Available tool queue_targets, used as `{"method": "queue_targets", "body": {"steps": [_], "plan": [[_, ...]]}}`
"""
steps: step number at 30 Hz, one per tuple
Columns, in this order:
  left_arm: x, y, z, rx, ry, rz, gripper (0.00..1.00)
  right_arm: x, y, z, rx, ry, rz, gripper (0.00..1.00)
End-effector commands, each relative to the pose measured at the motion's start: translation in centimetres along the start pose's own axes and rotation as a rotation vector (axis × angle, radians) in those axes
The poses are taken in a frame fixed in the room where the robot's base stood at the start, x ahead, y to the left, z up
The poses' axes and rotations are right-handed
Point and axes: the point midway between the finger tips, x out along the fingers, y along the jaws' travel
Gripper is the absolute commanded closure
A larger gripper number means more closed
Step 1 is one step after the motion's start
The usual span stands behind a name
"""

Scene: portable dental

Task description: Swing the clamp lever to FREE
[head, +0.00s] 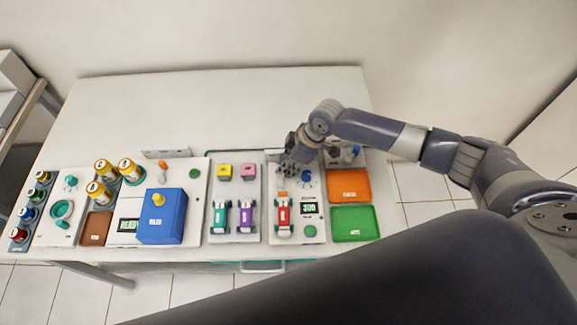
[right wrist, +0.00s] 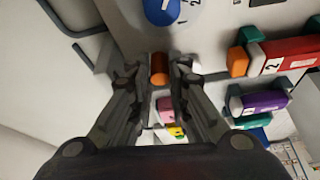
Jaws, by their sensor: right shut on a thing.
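My right gripper (head: 287,169) reaches down over the panel with the red toy car, at its back part. In the right wrist view my right gripper (right wrist: 160,72) has its two fingers closed around an orange cylindrical handle (right wrist: 159,69), which appears to be the clamp lever. In the head view the handle is hidden under my gripper. No FREE marking can be read. A blue knob (head: 306,177) with small numbers beside it is close to the gripper; it also shows in the right wrist view (right wrist: 162,11). My left gripper is not in view.
The red car (head: 284,214) sits in front of my gripper, with a display (head: 309,208) beside it. Teal (head: 220,217) and purple (head: 246,216) cars are to the left. Orange (head: 349,184) and green (head: 354,223) trays are to the right. The table's back is clear.

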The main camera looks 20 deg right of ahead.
Motion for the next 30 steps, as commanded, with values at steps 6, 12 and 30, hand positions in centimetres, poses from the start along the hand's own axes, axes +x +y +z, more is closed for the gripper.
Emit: {"method": "queue_targets", "body": {"steps": [6,12,30], "plan": [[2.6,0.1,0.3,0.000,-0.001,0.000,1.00,0.7,0.4,-0.7,-0.165,0.004,-0.067,1.00],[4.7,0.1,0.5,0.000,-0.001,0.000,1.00,1.1,0.5,-1.5,-0.342,0.005,-0.138,1.00],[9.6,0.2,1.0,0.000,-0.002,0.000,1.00,1.7,-0.1,-3.5,-0.833,0.004,-0.341,1.00]]}}
